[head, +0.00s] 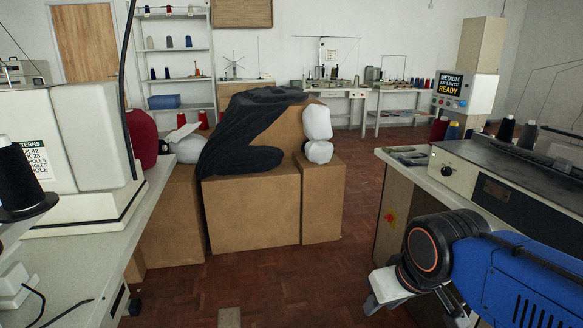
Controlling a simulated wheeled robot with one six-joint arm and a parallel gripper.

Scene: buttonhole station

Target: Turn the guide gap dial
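The machine on the right-hand bench has a pale front panel (465,178) with a small round dark knob (447,171) at its left end. This knob may be the guide gap dial; no label on it is readable. A dark window (497,190) sits to its right on the same panel. My arm, blue with a black joint and orange ring, reaches in at the lower right, in front of the bench. A pale grey piece below the joint may belong to my gripper (386,290). I cannot make out its fingers, and it is apart from the knob.
A red button (389,218) is on the bench side. Thread cones (527,134) stand behind the panel. Brown boxes (250,215) with dark cloth (240,150) fill the middle; floor (350,240) between is clear.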

